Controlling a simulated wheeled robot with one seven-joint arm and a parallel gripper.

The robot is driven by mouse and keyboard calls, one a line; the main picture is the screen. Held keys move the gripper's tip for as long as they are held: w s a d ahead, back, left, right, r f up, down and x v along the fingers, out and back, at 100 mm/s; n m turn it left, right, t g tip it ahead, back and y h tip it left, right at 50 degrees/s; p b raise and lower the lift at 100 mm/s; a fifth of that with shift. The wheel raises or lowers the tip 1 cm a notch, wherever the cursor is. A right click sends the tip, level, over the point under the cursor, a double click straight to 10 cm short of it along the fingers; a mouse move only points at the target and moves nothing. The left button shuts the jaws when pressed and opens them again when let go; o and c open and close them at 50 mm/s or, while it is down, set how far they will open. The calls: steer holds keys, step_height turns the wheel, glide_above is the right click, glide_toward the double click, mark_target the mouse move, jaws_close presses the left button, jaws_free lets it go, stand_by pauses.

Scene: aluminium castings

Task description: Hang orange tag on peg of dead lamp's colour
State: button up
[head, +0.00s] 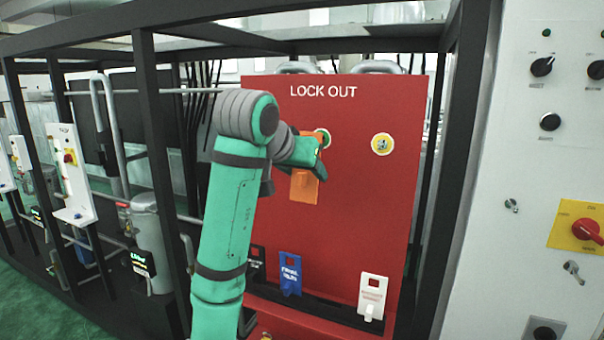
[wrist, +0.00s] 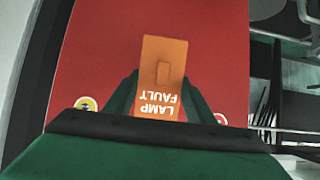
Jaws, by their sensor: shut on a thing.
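The orange tag (head: 304,187) hangs from my gripper (head: 307,165) in front of the red lock-out board (head: 350,215). The wrist view shows the tag (wrist: 163,60) between my two green fingers, with "LAMP FAULT" upside down on it. My gripper is shut on it. The wrist view also shows a yellow round mount (wrist: 87,103) and a reddish-ringed one (wrist: 220,118). I cannot make out a dead lamp.
A dark rack (head: 330,311) low on the board holds a blue tag (head: 290,273), a white tag (head: 373,297) and a black tag (head: 257,262) partly behind my arm. A white panel (head: 520,170) with knobs stands at right. Black frame posts (head: 462,130) flank the board.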

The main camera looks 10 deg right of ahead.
steer(key=w+d+f, duration=0.1)
steer(key=w+d, duration=0.2)
steer(key=w, duration=0.2)
steer(key=shift+d+f, duration=0.15)
steer(key=shift+d, duration=0.05)
stand_by(0.6)
stand_by(0.6)
steer(key=o, duration=1.1)
steer(key=shift+s, duration=0.1)
